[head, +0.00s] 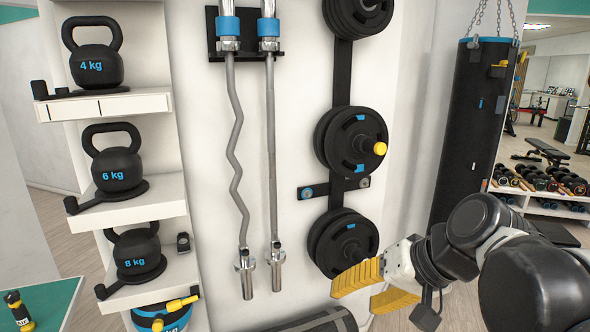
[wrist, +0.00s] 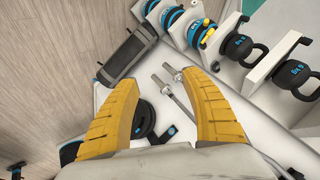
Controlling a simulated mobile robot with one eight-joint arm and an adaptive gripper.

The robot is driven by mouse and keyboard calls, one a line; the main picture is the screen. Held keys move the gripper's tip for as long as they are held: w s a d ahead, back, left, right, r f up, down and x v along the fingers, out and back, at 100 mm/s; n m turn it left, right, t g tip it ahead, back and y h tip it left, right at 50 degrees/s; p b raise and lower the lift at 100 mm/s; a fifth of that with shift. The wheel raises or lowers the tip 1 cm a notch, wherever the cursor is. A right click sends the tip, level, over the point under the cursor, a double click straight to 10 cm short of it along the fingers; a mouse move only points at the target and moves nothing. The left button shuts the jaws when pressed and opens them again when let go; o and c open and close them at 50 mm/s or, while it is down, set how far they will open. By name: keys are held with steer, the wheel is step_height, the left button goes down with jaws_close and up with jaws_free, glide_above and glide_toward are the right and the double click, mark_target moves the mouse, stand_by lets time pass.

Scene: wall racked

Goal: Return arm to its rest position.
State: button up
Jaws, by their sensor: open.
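My gripper (head: 368,287) is at the lower right of centre in the head view, with its yellow ribbed fingers pointing left. My arm reaches in from the right edge, in front of the wall rack. In the wrist view my gripper (wrist: 160,76) shows two yellow fingers spread wide apart. Nothing is between them; the lower ends of two bars show beyond the gap. The gripper is open and empty. In the head view it overlaps the lower edge of a weight plate (head: 343,240); I cannot tell whether they touch.
Kettlebells (head: 97,68) stand on wall shelves at the left. A curved bar (head: 236,160) and a straight bar (head: 271,150) hang at the centre. A black punching bag (head: 474,110) hangs behind my arm. A dark padded roll (head: 318,322) lies low at the bottom.

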steer(key=s+d+f+t+h+b, duration=0.1)
steer(key=s+d+f+h+b, duration=0.1)
steer(key=f, duration=0.7)
steer(key=s+d+f+n+h+b, duration=0.1)
steer(key=s+d+f+h+b, duration=0.2)
steer(key=f, duration=0.7)
steer(key=s+d+b, duration=0.2)
steer(key=d, duration=0.1)
steer(key=shift+s+t, duration=0.2)
steer(key=shift+t, duration=0.2)
